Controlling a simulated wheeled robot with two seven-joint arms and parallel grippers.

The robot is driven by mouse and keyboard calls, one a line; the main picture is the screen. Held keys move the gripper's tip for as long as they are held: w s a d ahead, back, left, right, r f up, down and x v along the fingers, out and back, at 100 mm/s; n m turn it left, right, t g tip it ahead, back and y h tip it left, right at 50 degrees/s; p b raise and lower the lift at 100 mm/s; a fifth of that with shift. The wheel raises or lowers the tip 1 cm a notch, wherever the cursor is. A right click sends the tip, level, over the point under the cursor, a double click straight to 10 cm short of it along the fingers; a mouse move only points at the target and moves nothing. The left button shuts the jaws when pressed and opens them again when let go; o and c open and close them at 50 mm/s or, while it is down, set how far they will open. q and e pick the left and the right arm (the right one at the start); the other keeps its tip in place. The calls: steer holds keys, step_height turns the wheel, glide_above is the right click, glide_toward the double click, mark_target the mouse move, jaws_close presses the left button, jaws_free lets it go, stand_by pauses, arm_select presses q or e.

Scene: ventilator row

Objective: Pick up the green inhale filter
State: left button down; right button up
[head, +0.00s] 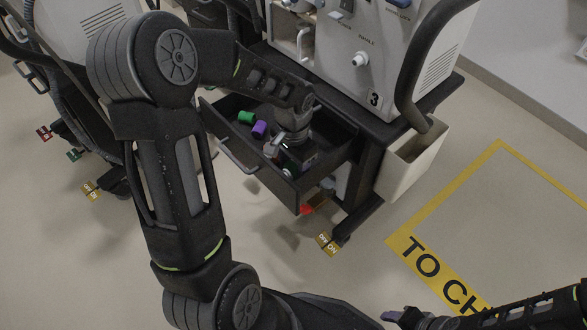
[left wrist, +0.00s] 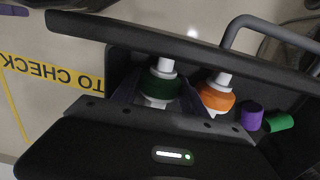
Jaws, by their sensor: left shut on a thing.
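The green inhale filter (left wrist: 161,84), a dark green disc with white ports, is in the left wrist view. It sits between the fingers of my left gripper (left wrist: 157,95), which is shut on it. In the head view my left gripper (head: 287,163) reaches down into the open drawer (head: 223,137) and hides most of the filter. I cannot tell if the filter touches the drawer floor. An orange filter (left wrist: 215,96) with white ports stands close beside it. My right gripper (head: 398,317) shows only partly at the bottom edge of the head view; its opening cannot be made out.
A purple cylinder (head: 259,129) and a green cylinder (head: 246,117) lie in the drawer; both also show in the left wrist view. The drawer walls stand close around my gripper. The ventilator marked 3 (head: 374,99) is above, with a beige bin (head: 411,163) at its side. Floor to the right is clear.

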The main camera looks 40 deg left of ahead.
mark_target(293, 164)
arm_select(q)
step_height(293, 164, up, 9)
steer(key=p, duration=0.3)
steer(key=shift+r+p, duration=0.3)
steer(key=shift+r, duration=0.25)
arm_select(e)
steer(key=r, duration=0.2)
steer(key=s+a+r, duration=0.1)
steer(key=shift+r, duration=0.25)
